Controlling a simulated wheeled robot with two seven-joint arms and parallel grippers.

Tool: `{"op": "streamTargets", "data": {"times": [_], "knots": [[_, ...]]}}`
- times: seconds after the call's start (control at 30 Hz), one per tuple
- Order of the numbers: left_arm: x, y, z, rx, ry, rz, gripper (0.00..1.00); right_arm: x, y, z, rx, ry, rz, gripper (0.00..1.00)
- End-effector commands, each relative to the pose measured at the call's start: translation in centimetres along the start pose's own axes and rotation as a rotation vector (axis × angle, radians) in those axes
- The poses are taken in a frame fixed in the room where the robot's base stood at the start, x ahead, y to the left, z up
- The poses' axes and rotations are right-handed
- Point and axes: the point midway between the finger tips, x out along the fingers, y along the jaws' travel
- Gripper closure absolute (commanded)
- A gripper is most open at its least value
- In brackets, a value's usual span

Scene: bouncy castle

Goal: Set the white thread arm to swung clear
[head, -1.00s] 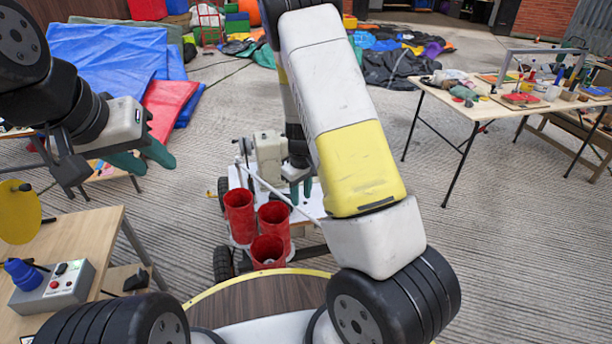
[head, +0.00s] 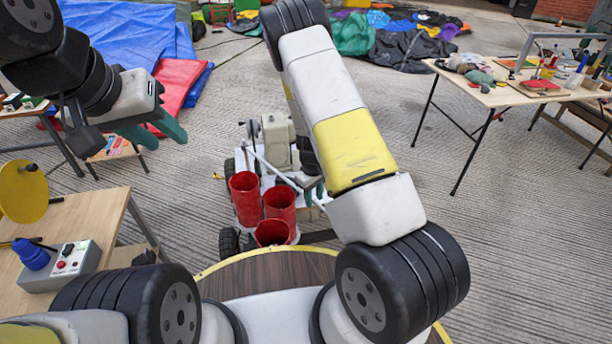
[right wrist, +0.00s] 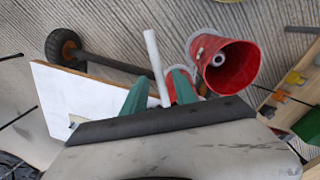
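The white thread arm (head: 268,168) is a thin rod slanting down from beside the cream machine head (head: 279,138) on the wheeled cart, behind the red cups. In the right wrist view the white rod (right wrist: 154,60) stands between my right gripper's teal fingers, with small gaps seeming to show on either side. My right gripper (head: 314,188) is low over the cart at the rod's right end, partly hidden by my forearm; it looks open around the rod. My left gripper (head: 158,132) is open and empty, up at the left, away from the cart.
Three red cups (head: 245,195) stand at the cart's front, close to the rod. A wooden table with a control box (head: 68,262) is at left. A cluttered table (head: 480,97) is at right. Open floor lies between cart and right table.

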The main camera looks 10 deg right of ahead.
Motion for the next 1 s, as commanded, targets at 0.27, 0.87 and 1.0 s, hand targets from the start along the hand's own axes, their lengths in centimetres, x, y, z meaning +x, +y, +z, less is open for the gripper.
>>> {"op": "streamTargets", "data": {"times": [0.27,0.87,1.0], "knots": [[0.0,0.0,0.0,0.0,0.0,0.0,0.64,-0.03,0.01,0.01,0.001,0.0,0.0,0.93],[0.0,0.0,0.0,0.0,0.0,0.0,0.64,-0.05,0.02,0.03,0.001,-0.001,0.0,1.0],[0.0,0.0,0.0,0.0,0.0,0.0,0.64,-0.06,0.02,0.04,0.001,-0.001,0.0,1.0]]}}
